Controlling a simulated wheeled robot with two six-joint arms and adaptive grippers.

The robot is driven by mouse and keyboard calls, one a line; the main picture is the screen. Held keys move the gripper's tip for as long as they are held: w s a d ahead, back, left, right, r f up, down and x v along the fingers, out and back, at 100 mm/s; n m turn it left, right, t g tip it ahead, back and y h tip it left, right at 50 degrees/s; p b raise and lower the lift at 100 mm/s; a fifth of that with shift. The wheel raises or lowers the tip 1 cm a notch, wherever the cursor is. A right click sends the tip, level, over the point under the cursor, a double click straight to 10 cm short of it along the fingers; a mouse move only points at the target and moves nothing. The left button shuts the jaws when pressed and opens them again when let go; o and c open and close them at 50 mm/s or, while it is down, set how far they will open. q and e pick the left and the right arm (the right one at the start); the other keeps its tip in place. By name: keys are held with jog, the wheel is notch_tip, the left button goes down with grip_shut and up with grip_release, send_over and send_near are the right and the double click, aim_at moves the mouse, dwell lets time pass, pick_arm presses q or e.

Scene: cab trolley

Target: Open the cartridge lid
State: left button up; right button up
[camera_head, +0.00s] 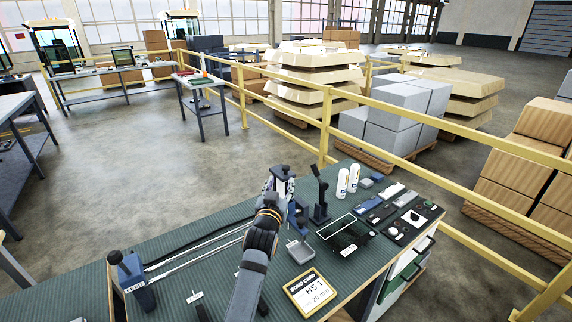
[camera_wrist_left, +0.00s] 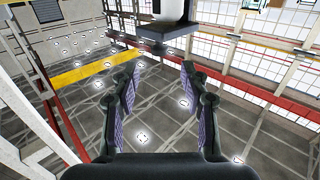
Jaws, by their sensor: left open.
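My left arm reaches over the green-topped bench (camera_head: 190,240), with my left gripper (camera_head: 275,190) at a small white and dark device (camera_head: 285,172) beside a blue stand (camera_head: 299,218). In the left wrist view, the gripper (camera_wrist_left: 160,75) is open, its two purple-padded fingers apart with nothing between them. Beyond the fingertips, at the top, a white rounded part on a dark square block (camera_wrist_left: 168,31) is partly cut off. I cannot tell which part is the cartridge lid. Two white cartridges (camera_head: 348,181) stand upright to the right. My right gripper is not in view.
A black lever stand (camera_head: 319,197), a small grey tray (camera_head: 300,251), a framed sign (camera_head: 310,293) and a blue end bracket (camera_head: 136,283) are on the bench. Several small parts lie at the right end. A yellow railing (camera_head: 327,125) runs behind.

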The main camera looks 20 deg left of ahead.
aim_at(285, 169)
pick_arm(q)
jog(key=w, duration=0.2)
jog(key=w+p, duration=0.1)
jog(key=w, duration=0.2)
jog(key=w+a, duration=0.1)
jog(key=w, duration=0.2)
jog(key=shift+w+r, duration=0.15)
jog(key=shift+r, duration=0.1)
jog(key=shift+w+r, duration=0.1)
jog(key=shift+w, duration=0.4)
jog(key=c, duration=0.7)
grip_shut()
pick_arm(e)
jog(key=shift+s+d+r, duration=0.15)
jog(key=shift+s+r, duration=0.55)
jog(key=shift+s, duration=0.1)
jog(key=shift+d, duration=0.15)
